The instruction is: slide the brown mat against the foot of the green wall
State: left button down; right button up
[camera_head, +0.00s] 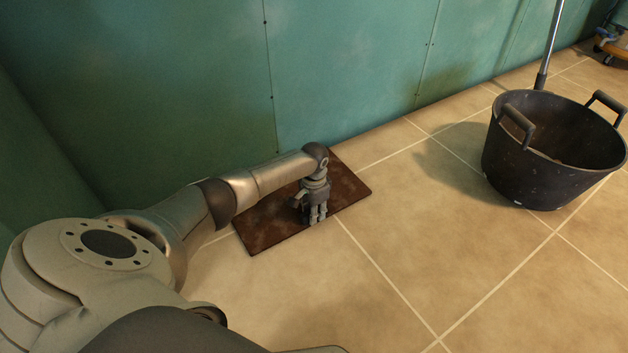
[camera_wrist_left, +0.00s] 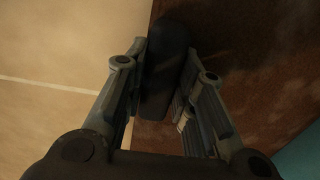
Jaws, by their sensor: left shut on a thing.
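The brown mat (camera_head: 270,228) lies flat on the tiled floor, close along the foot of the green wall (camera_head: 340,60). My left arm hides most of its wall-side edge in the head view. In the left wrist view, the mat (camera_wrist_left: 240,60) meets the green wall (camera_wrist_left: 300,158) at the lower right, with no clear floor strip between them. My left gripper (camera_head: 316,217) points down at the mat's near edge, its fingers shut on it. In the left wrist view the gripper (camera_wrist_left: 160,100) straddles that edge, and a dark rounded part between the fingers hides the contact. My right gripper is not in view.
A black tub (camera_head: 540,190) with two handles stands on the right, with a metal pole (camera_head: 549,40) rising behind its rim. An orange wheeled item (camera_head: 610,45) shows at the far right. The tiles in front of the mat are clear.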

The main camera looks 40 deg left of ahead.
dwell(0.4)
pick_arm(q)
jog(key=c, duration=1.1)
grip_release()
jog(key=shift+d, duration=0.1)
jog(key=shift+s+f, duration=0.1)
notch_tip(320, 180, up, 12)
jog(key=shift+r, duration=0.1)
